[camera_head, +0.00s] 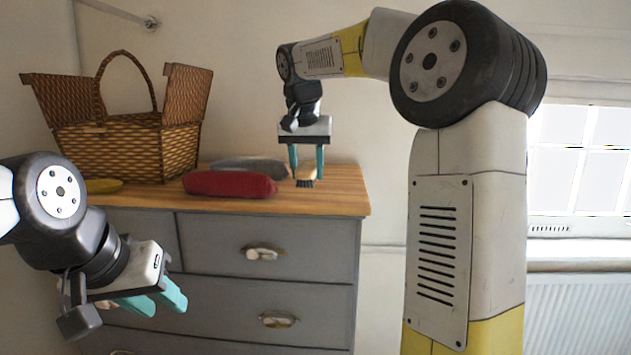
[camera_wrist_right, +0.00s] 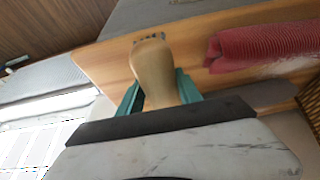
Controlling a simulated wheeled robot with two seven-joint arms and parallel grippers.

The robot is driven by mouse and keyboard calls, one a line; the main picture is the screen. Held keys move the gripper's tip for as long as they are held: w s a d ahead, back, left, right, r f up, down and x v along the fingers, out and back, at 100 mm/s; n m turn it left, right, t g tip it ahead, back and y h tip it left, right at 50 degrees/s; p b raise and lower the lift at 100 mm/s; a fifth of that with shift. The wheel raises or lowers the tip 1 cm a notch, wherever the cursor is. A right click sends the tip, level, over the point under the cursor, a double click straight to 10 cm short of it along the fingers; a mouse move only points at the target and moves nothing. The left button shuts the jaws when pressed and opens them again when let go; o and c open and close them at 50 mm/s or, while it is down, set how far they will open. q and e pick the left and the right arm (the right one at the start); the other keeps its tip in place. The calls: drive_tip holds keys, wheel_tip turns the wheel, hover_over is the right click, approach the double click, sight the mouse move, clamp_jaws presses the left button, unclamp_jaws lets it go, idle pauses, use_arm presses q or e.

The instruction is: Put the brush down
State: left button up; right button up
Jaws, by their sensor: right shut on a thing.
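The brush (camera_head: 305,177) has a pale wooden handle and short dark bristles. It is upright, bristles down, over the right part of the wooden dresser top (camera_head: 335,196). My right gripper (camera_head: 306,172) points down and is shut on the handle, with one teal finger on each side. In the right wrist view the handle (camera_wrist_right: 155,75) is between the fingers, with the bristles at its far end. I cannot tell whether the bristles touch the wood. My left gripper (camera_head: 160,300) is empty in front of the drawers, its fingers seen at a slant.
A red ribbed roll (camera_head: 230,184) lies left of the brush, with a grey item (camera_head: 250,166) behind it. The wood right of the brush is bare up to the dresser's edge.

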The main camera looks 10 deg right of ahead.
hover_over(329, 190)
drive_tip(key=s+a, duration=0.1)
drive_tip(key=shift+s+f, duration=0.2)
drive_tip(key=shift+f, duration=0.15)
drive_tip(key=shift+w+d+f, duration=0.1)
drive_tip(key=shift+d+f, duration=0.05)
drive_tip(key=shift+f, duration=0.75)
drive_tip(key=shift+w+d+f, duration=0.1)
drive_tip(key=shift+d+f, duration=0.05)
drive_tip(key=shift+f, duration=0.75)
drive_tip(key=shift+f, duration=0.15)
drive_tip(key=o, duration=1.2)
drive_tip(key=v, duration=1.2)
drive_tip(key=s+a+f+n+y, duration=0.1)
drive_tip(key=s+f, duration=0.5)
drive_tip(key=s, duration=0.3)
drive_tip(key=s+a+f+n+t+y, duration=0.1)
drive_tip(key=s+f, duration=0.5)
drive_tip(key=s, duration=0.4)
drive_tip(key=s+a+f+n+t+y, duration=0.1)
drive_tip(key=s+f, duration=0.6)
drive_tip(key=s, duration=0.2)
drive_tip(key=shift+s+a+n, duration=0.3)
drive_tip(key=shift+s+n, duration=0.1)
